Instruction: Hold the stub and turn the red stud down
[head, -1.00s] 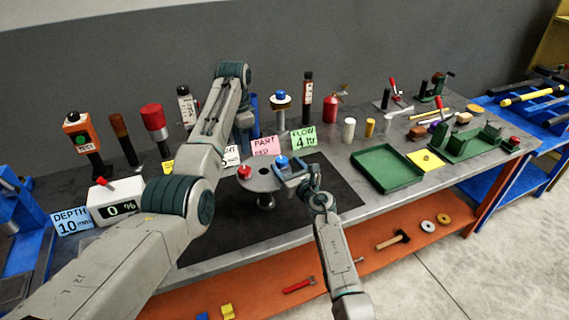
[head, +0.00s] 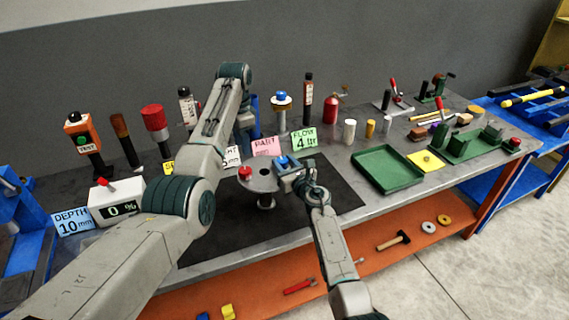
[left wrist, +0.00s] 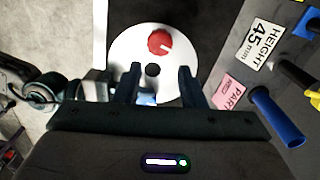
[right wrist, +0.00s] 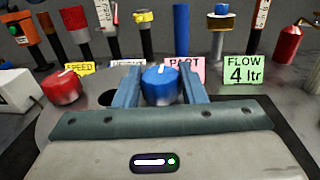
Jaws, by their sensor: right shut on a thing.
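The grey round plate (head: 262,182) of the positioner lies flat on its post and carries a red stud (head: 245,173) and a blue stub (head: 282,161). In the right wrist view, my right gripper (right wrist: 160,85) has its fingers on both sides of the blue stub (right wrist: 161,86), and the red stud (right wrist: 62,87) stands to the left. A dark hole (left wrist: 152,70) shows between stud and stub. My left gripper (left wrist: 160,76) is open and empty above the plate, pointing down. The red stud (left wrist: 160,41) lies beyond its fingertips.
A dark mat (head: 335,195) lies under the positioner. Sign cards, including a pink one (head: 265,146) and a green one (head: 304,139), stand behind it. A green tray (head: 387,168) is to the right. Several upright handles and tools line the back of the bench.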

